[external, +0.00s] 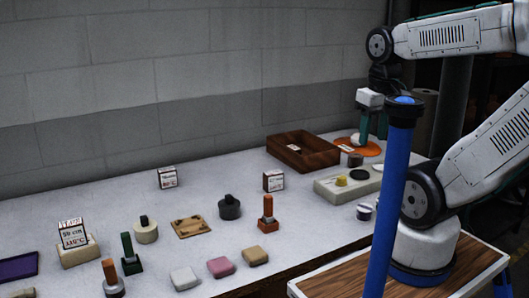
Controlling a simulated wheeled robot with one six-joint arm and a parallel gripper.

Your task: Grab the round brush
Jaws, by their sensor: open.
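The fingertip contact is too small to tell.
A brown wooden tray (302,150) stands left of my gripper. A pale slab (330,191) with small round pieces is in front. Upright-handled tools (267,213), a wooden board (191,227), coloured blocks (221,267) and small signs (167,177) are spread leftward. A blue post (388,200) blocks part of the view.

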